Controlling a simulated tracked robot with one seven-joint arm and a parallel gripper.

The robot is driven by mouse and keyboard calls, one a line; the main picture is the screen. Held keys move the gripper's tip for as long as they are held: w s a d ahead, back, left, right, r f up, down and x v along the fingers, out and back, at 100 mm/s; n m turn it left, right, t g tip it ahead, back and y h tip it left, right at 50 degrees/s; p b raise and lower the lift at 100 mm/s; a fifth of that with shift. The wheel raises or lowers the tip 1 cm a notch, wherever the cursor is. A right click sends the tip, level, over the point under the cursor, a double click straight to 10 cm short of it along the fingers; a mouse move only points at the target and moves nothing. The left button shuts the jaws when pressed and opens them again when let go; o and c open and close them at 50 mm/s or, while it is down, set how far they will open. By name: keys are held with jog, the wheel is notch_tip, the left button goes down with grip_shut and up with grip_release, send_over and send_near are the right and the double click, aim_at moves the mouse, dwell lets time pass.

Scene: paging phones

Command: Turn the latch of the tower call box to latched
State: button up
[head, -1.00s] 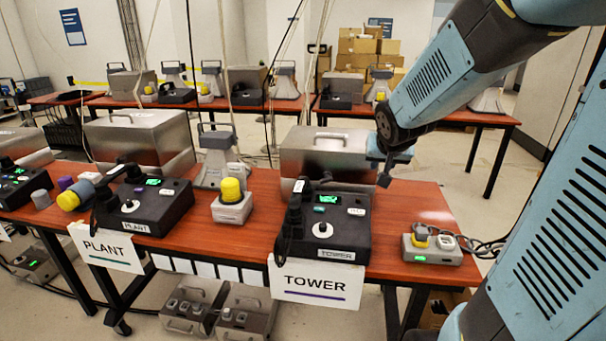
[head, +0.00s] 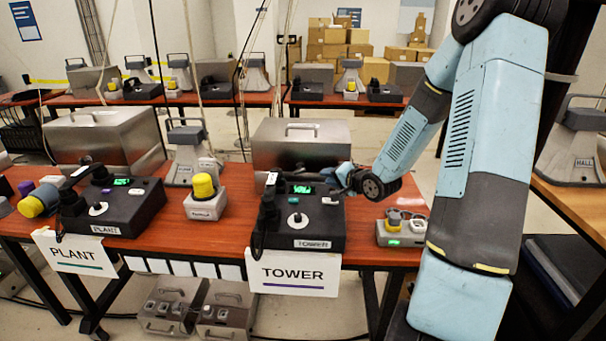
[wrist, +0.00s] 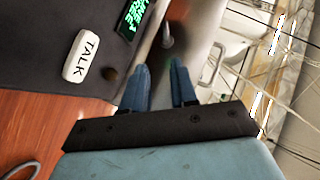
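The tower call box (head: 325,236) is a black console behind the TOWER sign, with a green display, a white TALK button and a handset at its left. A white round dial with a small dark piece (head: 295,218) sits on its top; I cannot tell its setting or whether it is the latch. My gripper (head: 343,177) is by the console's back right corner, in front of the silver case. The wrist view shows my gripper (wrist: 161,75) open, its blue fingers apart with nothing between them. A small metal post (wrist: 167,40) is beyond the fingertips. The dial is out of that view.
The silver case (head: 300,146) stands behind the console. A grey unit with a yellow part (head: 401,228) is to its right, a yellow-capped unit (head: 206,198) to its left. The PLANT console (head: 115,208) is farther left. Another table (head: 575,203) stands at the right.

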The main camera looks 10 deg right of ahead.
aim_at(302, 172)
jog(key=shift+w+f+m+t+y, duration=0.25)
jog(key=shift+m+t+y, duration=0.05)
jog(key=shift+t, duration=0.1)
jog(key=x, duration=1.3)
jog(key=shift+w+a+f, duration=0.15)
jog(key=shift+a, duration=0.05)
grip_shut()
